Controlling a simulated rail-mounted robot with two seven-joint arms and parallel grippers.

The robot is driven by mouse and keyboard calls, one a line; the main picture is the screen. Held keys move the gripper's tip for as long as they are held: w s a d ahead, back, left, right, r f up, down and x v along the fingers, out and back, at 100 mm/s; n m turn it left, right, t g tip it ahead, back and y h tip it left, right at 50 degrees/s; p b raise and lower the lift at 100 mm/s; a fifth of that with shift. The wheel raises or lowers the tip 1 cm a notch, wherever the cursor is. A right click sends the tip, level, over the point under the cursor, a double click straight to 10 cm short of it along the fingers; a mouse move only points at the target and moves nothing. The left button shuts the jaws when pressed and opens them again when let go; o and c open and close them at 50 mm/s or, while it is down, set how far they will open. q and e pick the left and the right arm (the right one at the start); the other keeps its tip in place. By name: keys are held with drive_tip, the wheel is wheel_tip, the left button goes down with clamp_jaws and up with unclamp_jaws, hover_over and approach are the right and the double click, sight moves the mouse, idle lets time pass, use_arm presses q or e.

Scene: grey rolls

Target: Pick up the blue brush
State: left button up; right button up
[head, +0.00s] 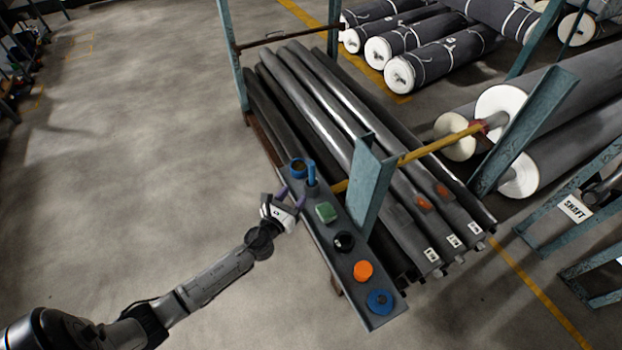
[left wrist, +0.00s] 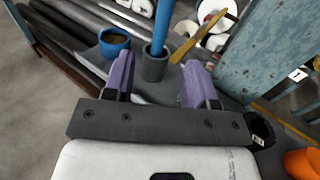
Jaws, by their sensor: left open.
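The blue brush (head: 311,171) shows as an upright blue handle standing in a small dark grey cup (head: 312,187) near the far end of a narrow grey shelf (head: 356,299). Its lower end is hidden in the cup. My left gripper (head: 291,196) is open and empty, just left of the cup at the shelf's edge. In the left wrist view the blue brush (left wrist: 162,28) rises from the grey cup (left wrist: 153,66), which lies ahead between the two purple fingers. The fingers appear short of the handle. My right gripper is not in view.
Beside the brush sits a blue cup (head: 298,168). Along the shelf are a green block (head: 326,213), a black round item (head: 343,241), an orange item (head: 363,271) and a blue disc (head: 380,302). A teal post (head: 372,185) and grey rolls (head: 330,110) stand behind. The left floor is clear.

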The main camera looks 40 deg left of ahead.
sight(310, 176)
use_arm(q)
drive_tip(key=w, duration=0.4)
drive_tip(key=w+a+b, duration=0.1)
drive_tip(key=w, duration=0.3)
drive_tip(key=w+b, duration=0.1)
drive_tip(key=w, duration=0.2)
drive_tip(key=shift+w+a+f, duration=0.25)
drive_tip(key=shift+w+a, duration=0.1)
drive_tip(key=shift+w, duration=0.05)
drive_tip(key=shift+w+a, duration=0.1)
drive_tip(key=shift+w, duration=0.25)
drive_tip(key=shift+c, duration=0.2)
clamp_jaws()
